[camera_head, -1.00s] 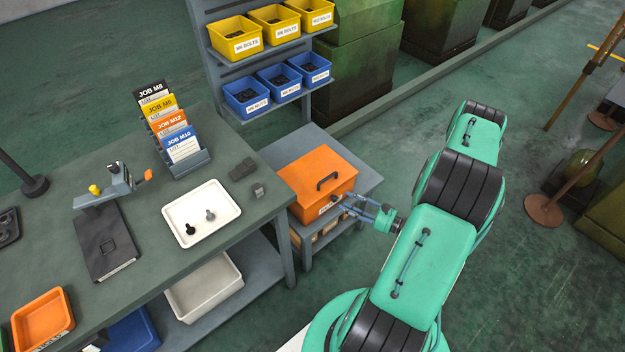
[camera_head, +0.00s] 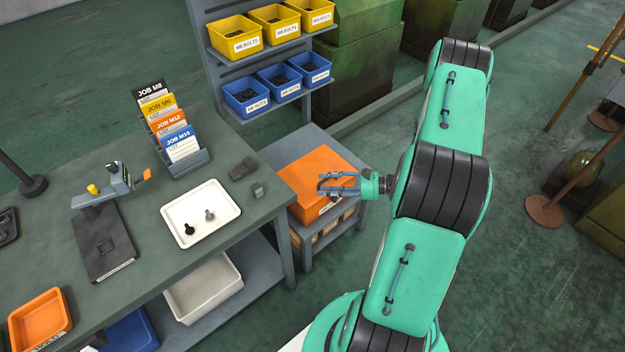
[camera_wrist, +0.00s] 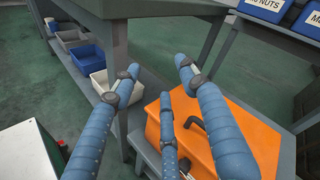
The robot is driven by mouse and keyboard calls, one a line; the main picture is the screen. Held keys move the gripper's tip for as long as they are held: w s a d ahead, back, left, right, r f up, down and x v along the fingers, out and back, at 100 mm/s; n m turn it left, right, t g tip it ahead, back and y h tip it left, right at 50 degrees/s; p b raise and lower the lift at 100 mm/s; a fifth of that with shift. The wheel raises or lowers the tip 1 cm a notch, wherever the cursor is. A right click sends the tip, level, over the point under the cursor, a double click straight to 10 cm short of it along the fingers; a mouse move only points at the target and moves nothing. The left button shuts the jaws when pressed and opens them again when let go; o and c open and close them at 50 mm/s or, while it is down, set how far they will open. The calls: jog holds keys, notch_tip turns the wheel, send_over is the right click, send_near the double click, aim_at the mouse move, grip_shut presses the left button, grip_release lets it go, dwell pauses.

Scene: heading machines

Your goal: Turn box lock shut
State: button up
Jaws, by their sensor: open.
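The orange box (camera_head: 312,169) stands lidded on a low grey stand beside the workbench. In the wrist view the box (camera_wrist: 245,125) fills the lower right, and part of its black handle shows between my fingers. My gripper (camera_head: 322,185) is open and empty, over the front part of the box lid in the head view. In the wrist view its blue fingers (camera_wrist: 160,85) are spread, with the box behind them. The lock on the box front is hidden or too small to make out. I cannot tell whether a finger touches the lid.
The low stand (camera_head: 350,206) holds small bins beneath the box. The workbench (camera_head: 140,225) is close on the left, with a white tray (camera_head: 225,197) near its edge. A rack of blue bins (camera_head: 247,95) stands behind.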

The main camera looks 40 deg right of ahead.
jog(key=w+a+r+n+g+y, duration=0.1)
jog(key=a+r+n+g, duration=0.2)
jog(key=a+r, duration=0.2)
jog(key=shift+w+a+r+g, duration=0.3)
jog(key=shift+a+r, duration=0.1)
jog(key=shift+r, duration=0.5)
jog(key=s+a+r+n+g+h, duration=0.2)
jog(key=s+a+r+n+g, duration=0.15)
jog(key=a+r, duration=0.6)
jog(key=s+a+r+n+g+h, duration=0.25)
jog(key=a+r+n+g, duration=0.2)
jog(key=a+r, duration=0.45)
jog(key=s+a+r+n+t+h, duration=0.2)
jog(key=s+a+r+n+h, duration=0.1)
jog(key=s+r, duration=0.3)
jog(key=s+a+r+n+t+h, duration=0.3)
jog(key=s+r, duration=0.4)
jog(key=r, duration=0.4)
jog(key=shift+h, duration=0.75)
jog(key=shift+s, duration=0.1)
